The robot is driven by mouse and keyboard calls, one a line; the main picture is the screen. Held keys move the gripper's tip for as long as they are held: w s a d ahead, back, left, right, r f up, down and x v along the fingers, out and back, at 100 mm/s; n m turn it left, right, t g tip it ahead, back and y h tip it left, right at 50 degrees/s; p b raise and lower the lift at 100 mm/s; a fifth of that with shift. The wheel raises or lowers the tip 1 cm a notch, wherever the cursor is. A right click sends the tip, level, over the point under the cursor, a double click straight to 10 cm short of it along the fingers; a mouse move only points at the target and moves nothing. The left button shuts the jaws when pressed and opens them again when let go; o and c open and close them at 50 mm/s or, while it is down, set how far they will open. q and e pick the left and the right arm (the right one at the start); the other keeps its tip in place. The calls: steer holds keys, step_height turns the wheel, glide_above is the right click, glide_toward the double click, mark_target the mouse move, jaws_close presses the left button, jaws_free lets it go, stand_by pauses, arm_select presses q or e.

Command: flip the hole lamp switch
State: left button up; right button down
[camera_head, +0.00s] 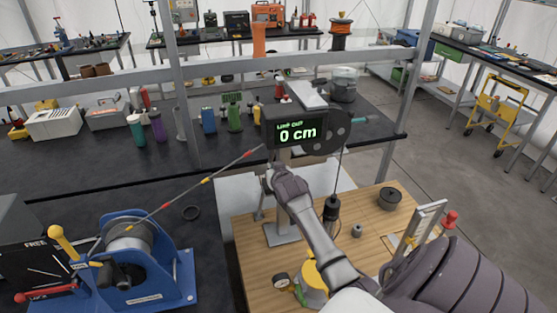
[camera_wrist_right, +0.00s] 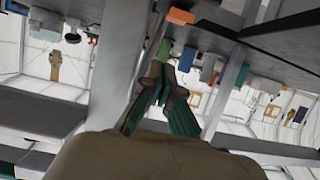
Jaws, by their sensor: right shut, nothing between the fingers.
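I cannot make out a hole lamp switch for certain in either view. A dark display box (camera_head: 283,132) reading "LINE OUT 0 cm" stands at the centre of the head view, with a black round wheel (camera_head: 330,137) at its right. A black cylinder (camera_head: 331,208) hangs on a thin cable below the wheel, over the wooden platform. My right gripper (camera_head: 270,172) is just below the display box, shut and empty; whether it touches the post there I cannot tell. Its fingers (camera_wrist_right: 166,80) show close together in the right wrist view. My left gripper is out of view.
A blue winch (camera_head: 150,262) with a yellow-knobbed lever stands at lower left; its marked line runs up to the display box. A wooden platform (camera_head: 385,226) carries a yellow device with a gauge (camera_head: 312,285) and a dark round weight (camera_head: 389,198). Metal frame bars cross behind.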

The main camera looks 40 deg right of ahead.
steer(key=shift+s+a+r+b, duration=0.3)
steer(key=shift+s+r+b, duration=0.2)
steer(key=shift+r, duration=0.3)
arm_select(q)
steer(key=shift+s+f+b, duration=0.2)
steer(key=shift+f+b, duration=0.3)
steer(key=shift+b, duration=0.2)
arm_select(e)
steer(key=s+a+r, duration=0.3)
steer(key=s+r, duration=0.2)
steer(key=r, duration=0.1)
steer(key=shift+s, duration=0.4)
steer(key=shift+a, duration=0.1)
